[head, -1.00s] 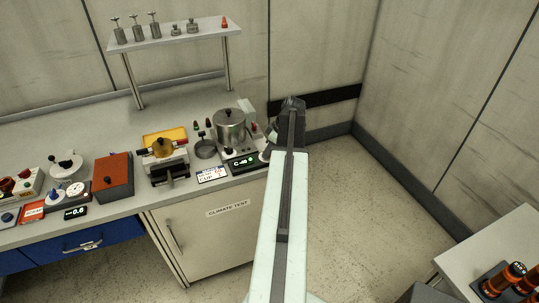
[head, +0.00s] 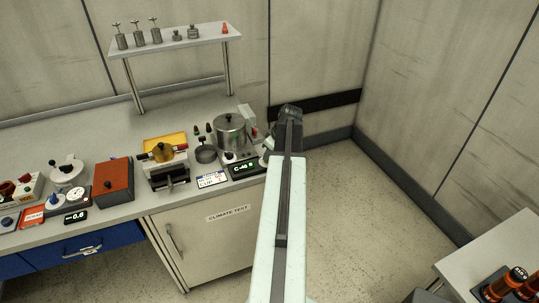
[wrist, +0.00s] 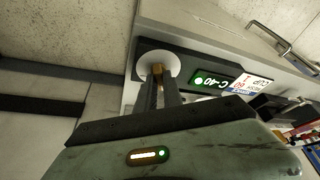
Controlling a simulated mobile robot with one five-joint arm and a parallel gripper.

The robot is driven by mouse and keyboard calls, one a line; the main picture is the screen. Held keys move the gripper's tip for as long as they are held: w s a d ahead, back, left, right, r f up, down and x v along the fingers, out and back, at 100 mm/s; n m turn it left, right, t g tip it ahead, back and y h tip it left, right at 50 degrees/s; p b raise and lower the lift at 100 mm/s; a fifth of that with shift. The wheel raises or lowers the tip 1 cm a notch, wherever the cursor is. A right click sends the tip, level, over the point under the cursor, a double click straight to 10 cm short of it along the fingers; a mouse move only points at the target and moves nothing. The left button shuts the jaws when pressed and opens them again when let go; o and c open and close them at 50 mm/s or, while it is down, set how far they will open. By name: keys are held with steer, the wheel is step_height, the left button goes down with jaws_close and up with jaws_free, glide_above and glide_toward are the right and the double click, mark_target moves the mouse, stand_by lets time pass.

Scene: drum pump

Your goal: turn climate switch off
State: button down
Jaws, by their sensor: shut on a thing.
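The climate switch is a small brass-coloured knob (wrist: 158,71) on a round white dial (wrist: 157,57), at the end of a dark panel with a green-lit display (wrist: 212,81) reading C-40. My gripper (wrist: 160,82) is shut on the brass knob in the wrist view, its two dark fingers reaching up to the dial. Where the fingers meet the knob is partly hidden. In the head view the same display (head: 246,168) shows at the bench's right end, and my arm hides the fingers and most of the dial.
A metal pot with a lid (head: 230,130) stands just behind the display. A white card (head: 212,180) lies left of it. A shelf with metal weights (head: 175,40) stands at the back. Floor right of the bench is clear up to a table with orange-brown jars (head: 510,282).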

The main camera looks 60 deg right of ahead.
steer(key=m+h, duration=0.1)
steer(key=m, duration=0.1)
steer(key=m+h, duration=0.1)
steer(key=m, duration=0.2)
steer(key=shift+a+m+g, duration=0.15)
steer(key=shift+m+g, duration=0.15)
steer(key=shift+g, duration=0.1)
stand_by(0.4)
steer(key=c, duration=1.5)
jaws_free()
steer(key=p+v, duration=0.7)
steer(key=shift+s+a+r, duration=0.1)
steer(key=shift+a+r, duration=0.05)
steer(key=shift+r, duration=0.2)
